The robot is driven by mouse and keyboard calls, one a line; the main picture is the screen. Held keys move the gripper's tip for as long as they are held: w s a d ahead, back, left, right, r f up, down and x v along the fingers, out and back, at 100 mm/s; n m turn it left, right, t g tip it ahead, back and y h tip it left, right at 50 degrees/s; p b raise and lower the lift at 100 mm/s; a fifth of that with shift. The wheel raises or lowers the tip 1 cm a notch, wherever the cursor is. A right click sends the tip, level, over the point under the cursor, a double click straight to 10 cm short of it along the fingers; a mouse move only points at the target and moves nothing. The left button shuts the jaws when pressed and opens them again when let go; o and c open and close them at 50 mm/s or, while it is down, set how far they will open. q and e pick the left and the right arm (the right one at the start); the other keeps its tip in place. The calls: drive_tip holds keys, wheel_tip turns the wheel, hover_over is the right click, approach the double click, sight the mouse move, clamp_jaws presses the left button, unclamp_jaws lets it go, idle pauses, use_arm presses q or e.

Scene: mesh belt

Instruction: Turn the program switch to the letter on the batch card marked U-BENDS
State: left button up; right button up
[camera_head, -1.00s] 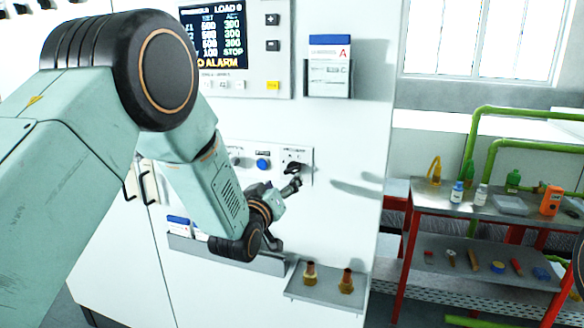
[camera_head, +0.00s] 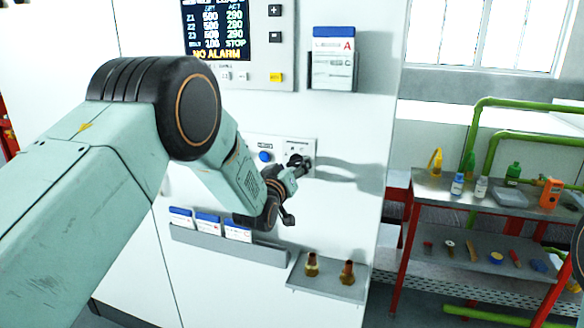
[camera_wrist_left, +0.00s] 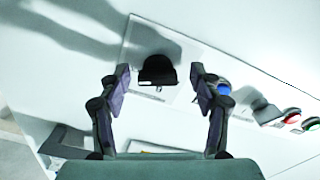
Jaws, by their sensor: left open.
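The program switch is a black knob (camera_head: 296,160) on a pale plate on the white panel; it also shows in the left wrist view (camera_wrist_left: 158,70). My left gripper (camera_head: 294,188) is open at the panel, partly covering the knob in the head view. In the left wrist view the open fingers (camera_wrist_left: 160,78) stand either side of the knob, with gaps showing. My right gripper is not in view.
A blue button (camera_head: 265,156) sits left of the switch. A display (camera_head: 218,30) with keys is above. A small shelf (camera_head: 325,288) with two brass fittings juts out below. A metal cart (camera_head: 440,190) with bottles and tools stands right.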

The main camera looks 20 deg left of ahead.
use_arm(q)
drive_tip(key=shift+c, duration=1.2)
drive_tip(key=shift+d, duration=0.2)
drive_tip(key=c, duration=0.3)
drive_tip(key=shift+a, duration=0.15)
drive_tip(key=c, duration=0.5)
drive_tip(key=shift+c, duration=0.5)
drive_tip(key=shift+r, duration=0.1)
